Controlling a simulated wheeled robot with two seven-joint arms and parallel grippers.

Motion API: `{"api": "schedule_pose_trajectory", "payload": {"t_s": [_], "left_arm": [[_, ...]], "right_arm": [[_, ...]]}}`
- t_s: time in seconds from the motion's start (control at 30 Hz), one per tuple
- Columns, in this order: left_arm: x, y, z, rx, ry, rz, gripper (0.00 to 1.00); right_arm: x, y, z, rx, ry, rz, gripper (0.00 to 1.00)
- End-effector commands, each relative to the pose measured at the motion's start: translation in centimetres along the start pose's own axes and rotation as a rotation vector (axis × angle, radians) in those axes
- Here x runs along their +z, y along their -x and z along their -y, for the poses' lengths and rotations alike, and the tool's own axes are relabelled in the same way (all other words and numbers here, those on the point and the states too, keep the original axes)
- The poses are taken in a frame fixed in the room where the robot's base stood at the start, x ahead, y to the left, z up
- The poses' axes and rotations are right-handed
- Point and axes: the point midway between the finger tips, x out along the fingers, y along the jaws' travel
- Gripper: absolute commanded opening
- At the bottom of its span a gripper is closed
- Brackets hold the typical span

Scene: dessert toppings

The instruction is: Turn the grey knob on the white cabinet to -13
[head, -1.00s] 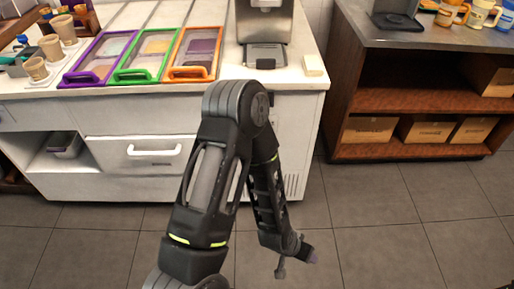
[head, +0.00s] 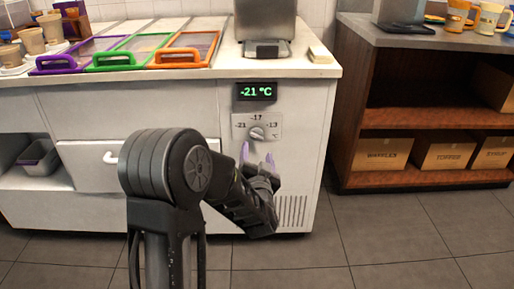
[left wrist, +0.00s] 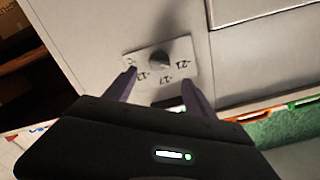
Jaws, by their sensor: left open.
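The grey knob (head: 257,133) sits on a pale dial plate on the white cabinet (head: 225,112), with marks -21, -17 and -13. The display (head: 256,91) above it reads -21 °C in green. The knob also shows in the left wrist view (left wrist: 159,60), where the marks appear turned over. My left gripper (head: 258,157) is open, its purple fingers pointing up just below the knob in the head view. In the left wrist view, the fingertips (left wrist: 158,78) are spread to either side of the knob, with nothing between them. My right gripper is out of view.
A vent (head: 292,212) is low on the cabinet at right. A drawer with a white handle (head: 112,158) is at left. Purple, green and orange framed lids (head: 185,50) lie on top. A brown shelf (head: 420,118) with boxes stands at right, with floor between.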

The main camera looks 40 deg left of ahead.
Motion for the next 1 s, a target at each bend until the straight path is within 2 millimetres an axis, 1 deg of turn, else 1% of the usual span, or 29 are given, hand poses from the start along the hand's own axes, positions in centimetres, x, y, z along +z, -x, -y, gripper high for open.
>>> {"api": "schedule_pose_trajectory", "payload": {"t_s": [0.17,0.33,0.47,0.6,0.73,0.83,1.0], "left_arm": [[0.0,0.0,-0.1,0.003,0.001,0.001,0.64],[0.1,-0.9,-0.2,0.002,0.001,0.001,0.64],[0.2,-2.5,-0.2,0.002,0.001,0.001,0.64],[0.3,-4.8,-0.2,0.002,0.001,0.001,0.64],[0.2,-6.6,-0.3,0.004,0.002,0.000,0.64],[0.1,-7.5,-0.2,0.005,0.002,0.001,0.64],[0.1,-7.8,-0.2,0.005,0.001,0.002,0.64]], "right_arm": [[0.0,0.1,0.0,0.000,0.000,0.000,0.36],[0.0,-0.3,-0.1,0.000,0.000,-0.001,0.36],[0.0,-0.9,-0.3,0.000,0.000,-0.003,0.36],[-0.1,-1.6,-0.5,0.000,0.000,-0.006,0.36],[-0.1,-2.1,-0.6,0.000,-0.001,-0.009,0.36],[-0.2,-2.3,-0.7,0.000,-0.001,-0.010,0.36],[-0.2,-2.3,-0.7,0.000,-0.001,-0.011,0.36]]}}
